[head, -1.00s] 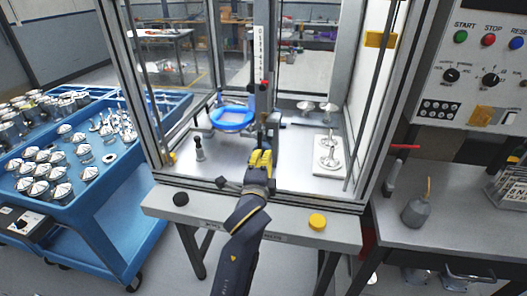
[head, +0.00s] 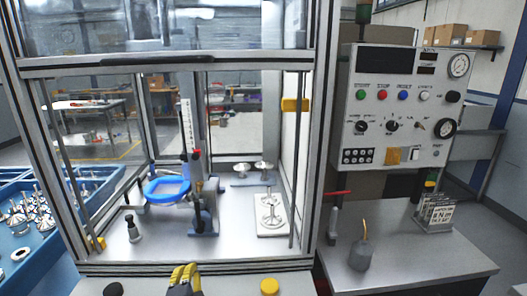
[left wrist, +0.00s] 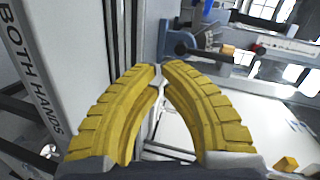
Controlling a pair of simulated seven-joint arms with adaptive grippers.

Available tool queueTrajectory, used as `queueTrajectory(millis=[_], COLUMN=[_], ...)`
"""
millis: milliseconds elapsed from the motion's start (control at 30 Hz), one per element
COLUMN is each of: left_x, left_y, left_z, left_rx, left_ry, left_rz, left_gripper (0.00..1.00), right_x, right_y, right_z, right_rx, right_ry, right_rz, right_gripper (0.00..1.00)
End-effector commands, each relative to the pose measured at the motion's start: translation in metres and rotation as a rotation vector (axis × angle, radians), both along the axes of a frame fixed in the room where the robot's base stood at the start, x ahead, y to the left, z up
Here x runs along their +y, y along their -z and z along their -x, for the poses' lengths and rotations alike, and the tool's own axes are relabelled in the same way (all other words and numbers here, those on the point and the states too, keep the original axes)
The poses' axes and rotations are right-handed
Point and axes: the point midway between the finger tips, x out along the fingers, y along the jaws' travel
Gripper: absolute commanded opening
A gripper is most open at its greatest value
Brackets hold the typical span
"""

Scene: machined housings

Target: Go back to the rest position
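My left gripper (head: 185,268) shows at the bottom edge of the head view, in front of the enclosure (head: 190,268). In the left wrist view its yellow curved fingers (left wrist: 158,68) come together at the tips, with nothing held between them. My right gripper is in neither view. Inside the enclosure stand a blue ring (head: 167,190), a grey-blue fixture (head: 204,222) and a white plate (head: 270,228) with metal parts on it.
A black button (head: 113,290) and a yellow button (head: 269,287) sit on the bench front. A control panel (head: 390,110) and a side table (head: 410,250) with an oil can (head: 362,254) stand to the right. A blue cart (head: 30,255) with metal parts is at left.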

Motion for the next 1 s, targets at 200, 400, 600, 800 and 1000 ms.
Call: queueTrajectory(millis=[200,400,600,800,1000], left_x=[0.042,0.066,0.083,0.096,0.092], left_y=[0.099,0.145,0.167,0.181,0.216], left_z=[0.095,0.163,0.211,0.251,0.253], left_rx=[0.228,0.351,0.423,0.478,0.52], left_ry=[-0.145,-0.266,-0.357,-0.434,-0.445], left_rz=[0.173,0.273,0.324,0.36,0.387], left_gripper=[0.0,0.0,0.0,0.0,0.0], right_x=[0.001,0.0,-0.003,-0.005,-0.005], right_y=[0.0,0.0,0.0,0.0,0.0], right_z=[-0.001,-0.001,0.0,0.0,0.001], right_rx=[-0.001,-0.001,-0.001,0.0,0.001], right_ry=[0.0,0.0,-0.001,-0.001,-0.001], right_rz=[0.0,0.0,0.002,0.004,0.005], right_gripper=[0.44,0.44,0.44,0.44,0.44])
